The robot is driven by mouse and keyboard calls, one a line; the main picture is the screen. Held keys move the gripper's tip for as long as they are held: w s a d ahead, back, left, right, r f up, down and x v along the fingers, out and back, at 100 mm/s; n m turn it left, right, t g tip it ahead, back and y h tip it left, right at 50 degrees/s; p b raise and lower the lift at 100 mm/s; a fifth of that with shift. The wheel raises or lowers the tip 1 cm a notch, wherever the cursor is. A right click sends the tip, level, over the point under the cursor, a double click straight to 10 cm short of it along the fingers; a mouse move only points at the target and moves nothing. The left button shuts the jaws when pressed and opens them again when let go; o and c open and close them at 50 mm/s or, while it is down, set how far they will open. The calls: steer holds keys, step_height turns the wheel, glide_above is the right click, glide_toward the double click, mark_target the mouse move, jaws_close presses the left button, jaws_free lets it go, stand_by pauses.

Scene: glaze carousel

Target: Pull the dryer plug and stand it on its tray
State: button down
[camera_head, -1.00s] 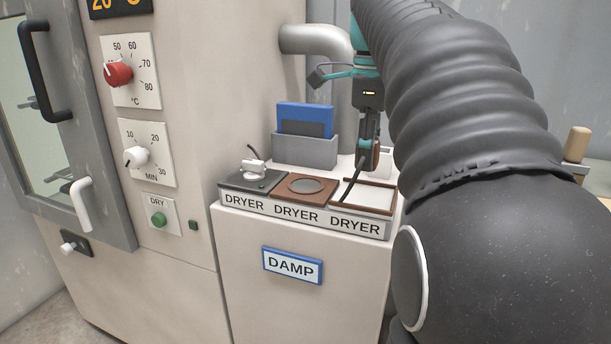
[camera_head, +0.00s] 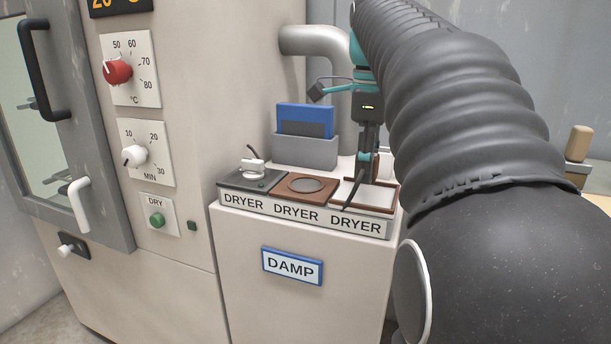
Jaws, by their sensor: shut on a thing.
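My gripper (camera_head: 367,170) points down at the rightmost DRYER tray (camera_head: 376,198), which has a brown rim and a pale floor. It is shut on a small brown plug (camera_head: 361,178), largely hidden by the fingers. A black cord (camera_head: 350,196) hangs from the plug down to the tray's left side. The plug is low at the tray's back left; I cannot tell whether it touches the tray floor. A white plug (camera_head: 253,165) stands on the dark grey left tray (camera_head: 262,183). The brown middle tray (camera_head: 297,194) holds only a flat grey disc (camera_head: 307,185).
A grey holder (camera_head: 305,153) with a blue item (camera_head: 305,118) stands behind the trays. A pipe (camera_head: 318,40) runs above. The dryer cabinet (camera_head: 215,80) rises at the left. A DAMP sign (camera_head: 292,266) is on the cabinet front. My arm hides the right side.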

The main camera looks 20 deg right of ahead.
steer(key=shift+f+b, duration=0.85)
steer(key=shift+f, duration=0.6)
steer(key=c, duration=0.6)
jaws_free()
step_height(320, 180, up, 7)
steer(key=p, duration=0.4)
steer(key=shift+f, duration=0.1)
steer(key=w+a, duration=0.7)
steer(key=shift+w+a+f, duration=0.3)
steer(key=shift+w+f, duration=0.05)
steer(key=shift+f, duration=0.05)
